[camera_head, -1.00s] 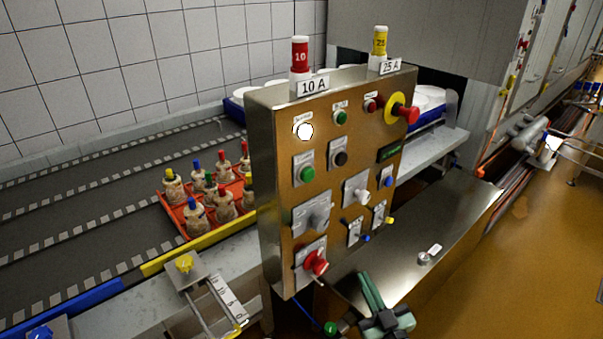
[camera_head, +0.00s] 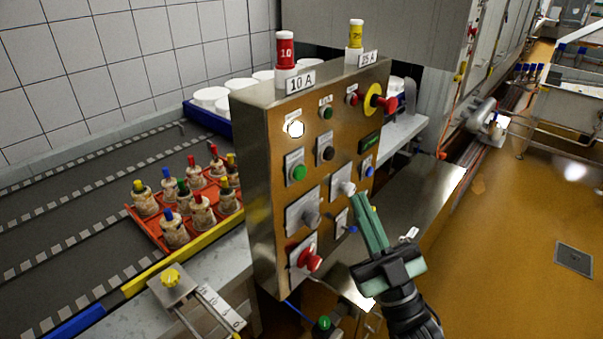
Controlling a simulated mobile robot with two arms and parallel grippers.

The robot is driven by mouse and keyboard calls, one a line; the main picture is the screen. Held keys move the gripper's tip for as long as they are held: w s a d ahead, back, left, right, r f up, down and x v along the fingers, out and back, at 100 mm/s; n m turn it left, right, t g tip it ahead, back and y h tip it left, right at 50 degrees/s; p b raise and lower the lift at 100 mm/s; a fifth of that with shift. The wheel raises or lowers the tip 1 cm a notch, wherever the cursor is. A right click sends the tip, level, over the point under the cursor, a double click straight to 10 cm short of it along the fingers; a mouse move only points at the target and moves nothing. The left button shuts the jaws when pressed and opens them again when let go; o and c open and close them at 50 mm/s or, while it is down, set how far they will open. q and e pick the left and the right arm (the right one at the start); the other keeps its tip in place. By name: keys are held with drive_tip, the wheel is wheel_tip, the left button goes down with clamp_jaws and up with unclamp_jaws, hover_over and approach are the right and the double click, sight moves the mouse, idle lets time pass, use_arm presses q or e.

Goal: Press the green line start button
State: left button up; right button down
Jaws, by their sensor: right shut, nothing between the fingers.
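A steel control panel (camera_head: 252,200) stands upright in the middle of the head view. A green push button (camera_head: 298,173) sits on a pale plate at the panel's left, beside a black button (camera_head: 327,153). A smaller green lamp or button (camera_head: 326,113) is higher up. Another round green button (camera_head: 324,323) shows low, below the panel. My left gripper is out of view.
The panel also carries a red emergency stop (camera_head: 388,104) on yellow, a lower red knob (camera_head: 309,259), a white knob (camera_head: 347,188) and several switches. Red and yellow fuses stand on top. An orange tray (camera_head: 150,234) of capped moulds sits on the conveyor at left.

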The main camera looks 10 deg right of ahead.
sight(299, 173)
drive_tip(key=w+a+b, duration=0.1)
drive_tip(key=w+a, duration=0.4)
drive_tip(key=w, duration=0.2)
drive_tip(key=shift+a, duration=0.25)
drive_tip(key=shift+w+a, duration=0.1)
drive_tip(key=shift+w, duration=0.05)
idle(2.1)
drive_tip(key=shift+w+a, duration=0.15)
drive_tip(key=shift+w, duration=0.05)
